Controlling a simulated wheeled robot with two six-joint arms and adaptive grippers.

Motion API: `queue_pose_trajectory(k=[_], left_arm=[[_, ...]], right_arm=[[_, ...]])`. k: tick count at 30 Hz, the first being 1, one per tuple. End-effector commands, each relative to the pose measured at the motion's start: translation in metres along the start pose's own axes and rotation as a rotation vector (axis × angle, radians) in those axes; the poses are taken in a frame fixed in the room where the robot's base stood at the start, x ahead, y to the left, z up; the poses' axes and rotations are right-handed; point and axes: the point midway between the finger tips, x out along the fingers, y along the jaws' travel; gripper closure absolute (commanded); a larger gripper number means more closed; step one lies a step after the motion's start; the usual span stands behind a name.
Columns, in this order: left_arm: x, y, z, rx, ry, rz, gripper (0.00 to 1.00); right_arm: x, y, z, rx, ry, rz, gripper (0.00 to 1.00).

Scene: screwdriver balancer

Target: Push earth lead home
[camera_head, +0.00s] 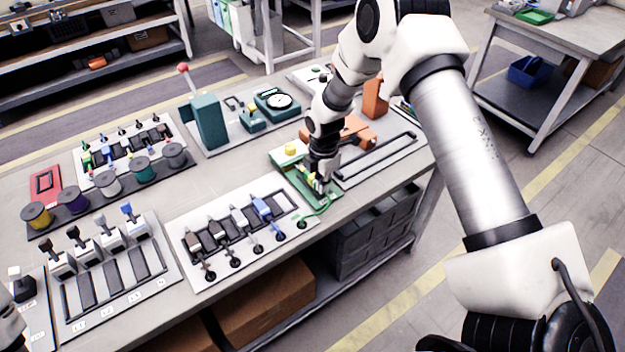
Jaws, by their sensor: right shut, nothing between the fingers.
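My right gripper (318,186) points down over the green fixture (283,158) at the right part of the table. Its fingers are shut with nothing visible held between them. A green lead (318,213), which looks like the earth lead, curves from the fixture's front beside the fingers down to the table near the front edge. The gripper hides the lead's upper end and part of the fixture, so I cannot tell how deep the lead sits or whether the fingers touch it.
A white tray (180,225) with several levers lies left of the fixture. An orange-brown tool rest (345,131) and a slotted panel (378,160) lie right of and behind it. A teal press (208,122) stands behind. Spools (108,180) line the left.

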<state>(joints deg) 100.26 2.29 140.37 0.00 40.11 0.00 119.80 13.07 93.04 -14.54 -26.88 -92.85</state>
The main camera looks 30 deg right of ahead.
Motion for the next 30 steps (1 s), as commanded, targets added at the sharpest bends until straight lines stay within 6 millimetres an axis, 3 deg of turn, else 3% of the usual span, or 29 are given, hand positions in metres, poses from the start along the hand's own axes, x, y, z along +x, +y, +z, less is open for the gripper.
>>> queue_pose_trajectory(k=[30], left_arm=[[0.005, 0.0, 0.0, 0.0, 0.0, 0.0, 0.6]], right_arm=[[0.0, 0.014, 0.0, 0.0, 0.0, 0.0, 1.0]])
